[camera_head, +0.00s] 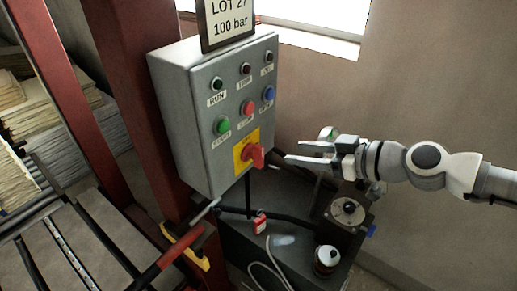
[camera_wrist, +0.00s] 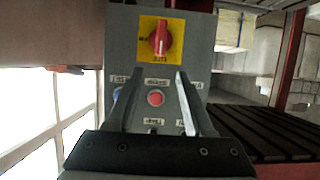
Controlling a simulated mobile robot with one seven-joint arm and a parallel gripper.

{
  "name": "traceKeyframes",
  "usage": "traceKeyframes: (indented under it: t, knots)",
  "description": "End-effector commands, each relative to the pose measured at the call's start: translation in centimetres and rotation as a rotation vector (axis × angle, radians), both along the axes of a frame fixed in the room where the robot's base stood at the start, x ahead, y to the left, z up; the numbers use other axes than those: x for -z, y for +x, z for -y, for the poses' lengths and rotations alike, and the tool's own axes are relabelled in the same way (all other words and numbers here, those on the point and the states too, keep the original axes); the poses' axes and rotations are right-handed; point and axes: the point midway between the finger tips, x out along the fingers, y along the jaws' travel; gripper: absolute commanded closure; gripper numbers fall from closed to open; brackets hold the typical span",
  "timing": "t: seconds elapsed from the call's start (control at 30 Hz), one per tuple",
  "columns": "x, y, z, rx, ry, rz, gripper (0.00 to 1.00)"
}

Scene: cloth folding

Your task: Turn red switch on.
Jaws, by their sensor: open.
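The red switch (camera_head: 254,154) is a rotary knob on a yellow plate, low on the front of a grey control box (camera_head: 190,150). In the wrist view the red switch (camera_wrist: 161,38) shows at the top, beyond the fingertips, its white mark running along the handle. My gripper (camera_head: 300,152) is open and empty, just right of the switch and apart from it. In the wrist view my gripper's two fingers (camera_wrist: 158,75) stand apart, with a red push button (camera_wrist: 155,98) seen between them.
The box also bears a green button (camera_head: 222,126), a red button and a blue button (camera_head: 269,93), with small lamps above. A sign (camera_head: 227,22) stands on top. Below are a dark machine (camera_head: 300,250), cables and a red padlock-like tag (camera_head: 260,223). A dark red post (camera_head: 135,100) stands left.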

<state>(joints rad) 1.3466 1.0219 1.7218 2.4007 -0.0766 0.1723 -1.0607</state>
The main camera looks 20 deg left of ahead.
Motion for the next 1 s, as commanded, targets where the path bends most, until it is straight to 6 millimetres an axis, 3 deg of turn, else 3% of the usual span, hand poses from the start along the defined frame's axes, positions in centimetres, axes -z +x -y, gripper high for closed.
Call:
traceKeyframes:
  t: [0.7,1.0]
  knots:
    - [3.9,3.4,-8.5,-0.004,-0.002,0.001,0.47]
    - [4.7,4.3,-10.5,-0.001,-0.001,0.000,0.47]
